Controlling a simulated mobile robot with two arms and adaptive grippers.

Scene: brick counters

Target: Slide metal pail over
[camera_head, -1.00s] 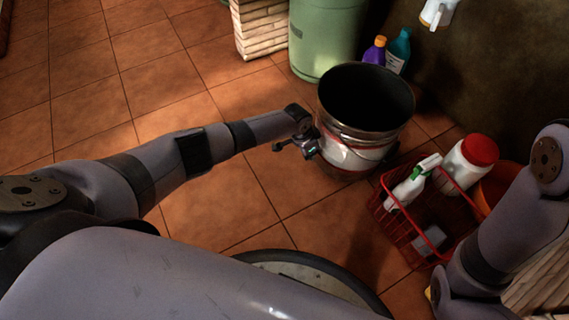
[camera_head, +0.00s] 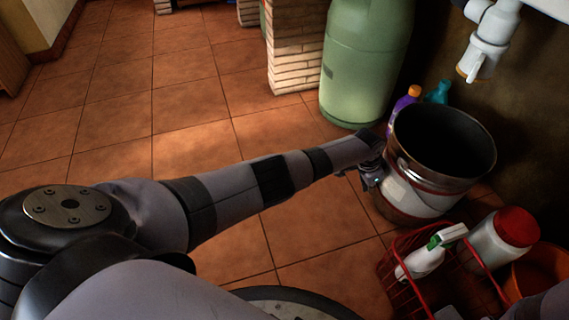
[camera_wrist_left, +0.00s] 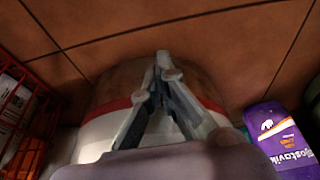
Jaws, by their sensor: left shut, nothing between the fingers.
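The metal pail (camera_head: 420,195) stands upright on the tiled floor at the right of the head view, with a dark open mouth and a white and red label band. My left gripper (camera_head: 373,178) is at the pail's left side, close against it. In the left wrist view my left gripper (camera_wrist_left: 162,62) is shut with nothing between its fingers, and the pail (camera_wrist_left: 108,88) lies right behind the fingers. Whether they touch it is hard to tell. My right gripper is not in view.
A green gas cylinder (camera_head: 366,65) and purple (camera_head: 402,105) and teal (camera_head: 438,92) bottles stand behind the pail. A red basket (camera_head: 402,282) with a spray bottle (camera_head: 425,262), a red-lidded white container (camera_head: 505,238) and an orange bucket (camera_head: 535,272) are in front. Floor to the left is clear.

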